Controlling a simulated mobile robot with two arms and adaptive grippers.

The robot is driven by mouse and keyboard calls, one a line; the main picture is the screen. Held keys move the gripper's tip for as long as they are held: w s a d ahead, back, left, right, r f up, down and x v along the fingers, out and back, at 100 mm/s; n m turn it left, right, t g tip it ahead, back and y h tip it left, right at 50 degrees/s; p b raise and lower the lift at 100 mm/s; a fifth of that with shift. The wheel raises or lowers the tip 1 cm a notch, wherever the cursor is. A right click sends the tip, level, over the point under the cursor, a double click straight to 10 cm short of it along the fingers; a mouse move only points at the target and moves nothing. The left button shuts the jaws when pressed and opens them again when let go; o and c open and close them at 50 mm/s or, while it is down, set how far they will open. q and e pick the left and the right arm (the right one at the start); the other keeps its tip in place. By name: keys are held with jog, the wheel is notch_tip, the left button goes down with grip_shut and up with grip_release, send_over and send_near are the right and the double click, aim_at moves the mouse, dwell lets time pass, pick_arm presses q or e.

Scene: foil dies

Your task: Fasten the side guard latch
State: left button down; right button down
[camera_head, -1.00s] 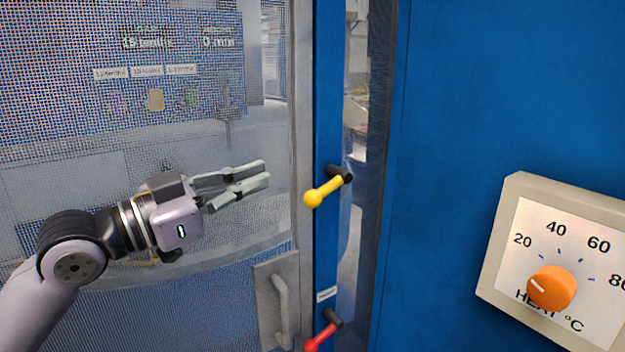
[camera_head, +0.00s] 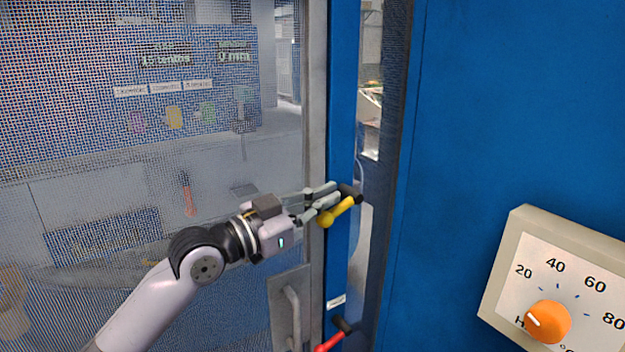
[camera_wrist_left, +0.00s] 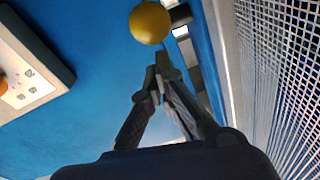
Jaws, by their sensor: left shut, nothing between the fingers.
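A yellow lever with a ball end (camera_head: 338,212) sits on a black pivot on the blue door post (camera_head: 343,100). It slants down to the left. A red lever (camera_head: 330,342) is lower on the same post, partly cut off by the bottom edge. I cannot tell which one is the side guard latch. My left gripper (camera_head: 334,194) is shut and empty, with its fingertips right beside the yellow lever. In the left wrist view the yellow ball (camera_wrist_left: 150,22) lies just beyond the shut fingertips (camera_wrist_left: 163,64); contact cannot be told. My right gripper is not in view.
A mesh guard door (camera_head: 90,200) with a grey pull handle (camera_head: 291,315) fills the left. A blue panel (camera_head: 500,110) stands at the right, with a heat dial box (camera_head: 505,285) and orange knob. A small white label (camera_head: 336,302) is above the red lever.

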pick_arm(q)
jog(key=shift+w+f, duration=0.15)
jog(key=shift+f, duration=0.35)
